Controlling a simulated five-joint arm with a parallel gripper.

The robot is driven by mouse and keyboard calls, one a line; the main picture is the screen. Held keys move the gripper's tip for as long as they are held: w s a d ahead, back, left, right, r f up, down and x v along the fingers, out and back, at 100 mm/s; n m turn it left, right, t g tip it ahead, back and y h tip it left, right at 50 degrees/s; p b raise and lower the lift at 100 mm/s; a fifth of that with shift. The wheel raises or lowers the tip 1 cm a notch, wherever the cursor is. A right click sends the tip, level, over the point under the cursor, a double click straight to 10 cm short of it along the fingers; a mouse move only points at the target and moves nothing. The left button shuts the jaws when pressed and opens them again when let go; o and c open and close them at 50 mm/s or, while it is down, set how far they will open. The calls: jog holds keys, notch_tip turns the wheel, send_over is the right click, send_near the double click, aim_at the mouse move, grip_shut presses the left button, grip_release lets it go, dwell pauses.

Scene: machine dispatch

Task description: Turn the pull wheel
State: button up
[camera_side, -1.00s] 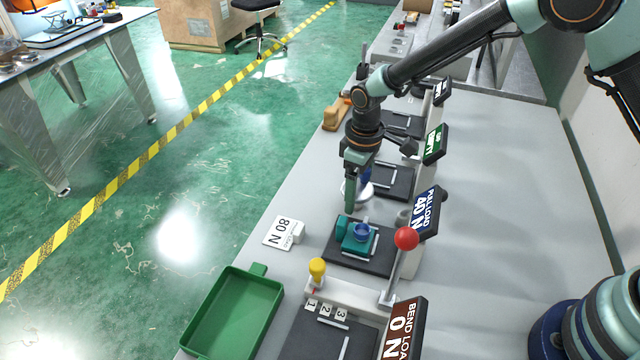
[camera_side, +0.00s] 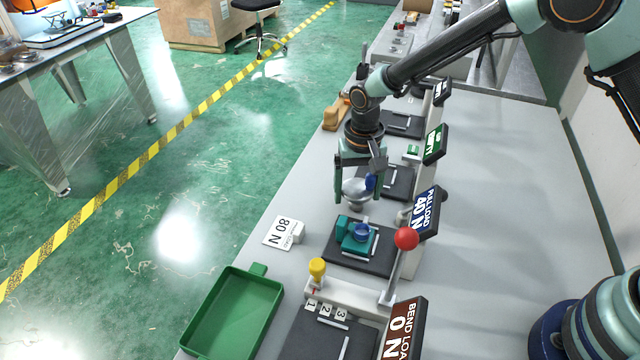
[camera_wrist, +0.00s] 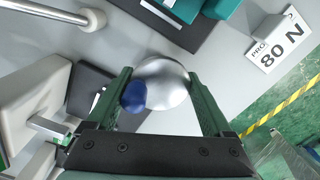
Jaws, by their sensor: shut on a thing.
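The pull wheel (camera_side: 356,192) is a silver domed disc with a blue knob (camera_side: 371,182), low over the bench. In the wrist view the silver wheel (camera_wrist: 172,82) lies between my two green fingers, with its blue knob (camera_wrist: 132,97) beside the left finger. My gripper (camera_side: 355,198) points down and is shut on the wheel from both sides. The pull load display (camera_side: 425,212) reads 40 N. A white card (camera_side: 283,232) reads 80 N.
A teal fixture with a blue round part (camera_side: 361,232) sits on a black plate in front of the wheel. A red-ball lever (camera_side: 406,239), a yellow knob (camera_side: 317,268) and a green tray (camera_side: 233,310) are nearer the camera. Bare bench lies right of the displays.

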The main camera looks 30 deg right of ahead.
jog(key=m, duration=0.6)
jog(key=shift+a, duration=0.15)
jog(key=m, duration=0.6)
jog(key=shift+w+m, duration=0.1)
jog(key=shift+m, duration=0.3)
jog(key=m, duration=0.6)
jog(key=shift+w, duration=0.1)
jog(key=m, duration=0.6)
jog(key=o, duration=1.1)
jog(key=shift+r, duration=0.15)
